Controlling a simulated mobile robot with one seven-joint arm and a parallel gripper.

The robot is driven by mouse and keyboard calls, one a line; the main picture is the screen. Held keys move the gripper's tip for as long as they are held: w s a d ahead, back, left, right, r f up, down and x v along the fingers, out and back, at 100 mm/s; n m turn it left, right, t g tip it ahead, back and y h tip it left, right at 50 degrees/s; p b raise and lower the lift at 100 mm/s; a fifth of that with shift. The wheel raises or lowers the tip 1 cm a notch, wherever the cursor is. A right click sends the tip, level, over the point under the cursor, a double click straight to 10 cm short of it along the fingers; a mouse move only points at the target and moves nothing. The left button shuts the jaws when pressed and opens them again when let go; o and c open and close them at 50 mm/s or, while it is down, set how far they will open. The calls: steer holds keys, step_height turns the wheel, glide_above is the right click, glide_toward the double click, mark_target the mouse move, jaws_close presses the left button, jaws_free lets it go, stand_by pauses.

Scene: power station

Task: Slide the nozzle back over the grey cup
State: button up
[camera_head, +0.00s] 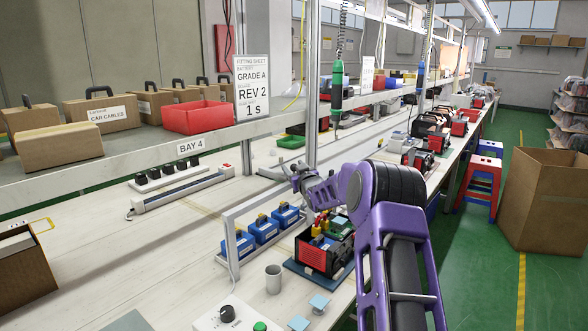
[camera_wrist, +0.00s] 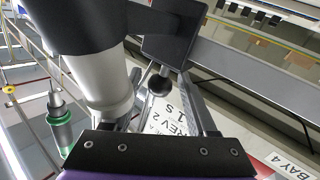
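The grey cup (camera_head: 273,279) stands upright on the bench in the head view, in front of a grey rail frame (camera_head: 265,197). In the wrist view a silver tapering cylinder under a black mount, which looks like the nozzle (camera_wrist: 98,72), fills the upper left. A black block (camera_wrist: 168,40) beside it carries a small black knob (camera_wrist: 160,83) on a stem. My gripper (camera_head: 294,178) is near the far end of the rail. Its fingertips (camera_wrist: 166,74) lie around the knob; whether they touch it I cannot tell. The nozzle is not clear in the head view.
Blue units (camera_head: 264,229) and a red-black device (camera_head: 325,254) stand near the frame. A control box (camera_head: 228,314) is at the front. A shelf with a red bin (camera_head: 198,117) runs behind; a green tool (camera_head: 337,84) hangs above.

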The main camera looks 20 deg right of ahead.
jaws_close()
stand_by(1.2)
